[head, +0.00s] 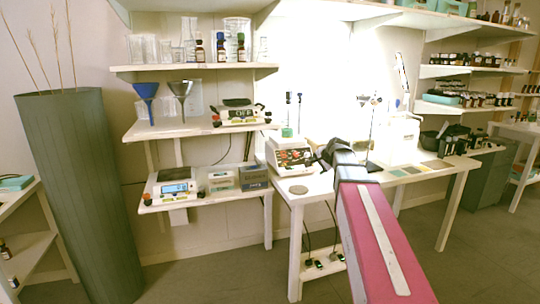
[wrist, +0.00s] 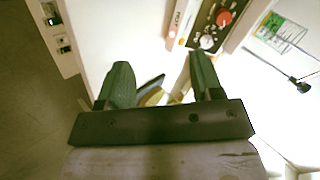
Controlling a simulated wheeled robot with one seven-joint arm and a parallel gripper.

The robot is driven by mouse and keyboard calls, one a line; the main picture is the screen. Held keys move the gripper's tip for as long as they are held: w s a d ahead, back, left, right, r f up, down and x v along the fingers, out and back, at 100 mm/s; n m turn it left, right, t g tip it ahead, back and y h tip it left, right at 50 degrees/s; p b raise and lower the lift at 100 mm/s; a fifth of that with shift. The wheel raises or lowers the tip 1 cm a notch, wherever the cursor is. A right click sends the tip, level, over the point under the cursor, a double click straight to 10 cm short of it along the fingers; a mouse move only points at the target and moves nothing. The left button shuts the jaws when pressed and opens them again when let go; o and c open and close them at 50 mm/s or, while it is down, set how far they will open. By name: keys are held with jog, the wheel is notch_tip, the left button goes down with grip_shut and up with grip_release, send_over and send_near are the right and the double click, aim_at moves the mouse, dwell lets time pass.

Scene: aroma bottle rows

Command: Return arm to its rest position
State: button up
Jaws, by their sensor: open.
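My gripper (wrist: 160,78) is open in the wrist view, with its two green-grey fingers apart. A brown and tan item shows low between the fingers, partly hidden by the gripper's dark base; I cannot tell whether it touches a finger. In the head view my pink arm reaches forward to the white table (head: 317,186), and its dark end is beside a white and red device (head: 290,157) there. The fingertips are hidden in the head view.
A round grey disc (head: 298,190) lies at the table's left front. A thin stand (head: 372,140) and bottles are at its back. Shelves (head: 195,68) with glassware and a scale (head: 238,115) are left. A tall grey-green planter (head: 80,190) stands far left. The floor in front is clear.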

jog(key=s+a+f+n+g+h, duration=0.1)
jog(key=s+f+n+g, duration=0.3)
jog(key=s+f, duration=1)
jog(key=s+a+f+n+g+h, duration=0.1)
jog(key=s+f+n+g, duration=0.3)
jog(key=s+f, duration=1)
jog(key=shift+s+a+f+n+g+h, duration=0.15)
jog(key=shift+a+f+n+g+h, duration=0.15)
jog(key=shift+f+n+h, duration=0.45)
jog(key=shift+f, duration=0.1)
jog(key=shift+c, duration=0.2)
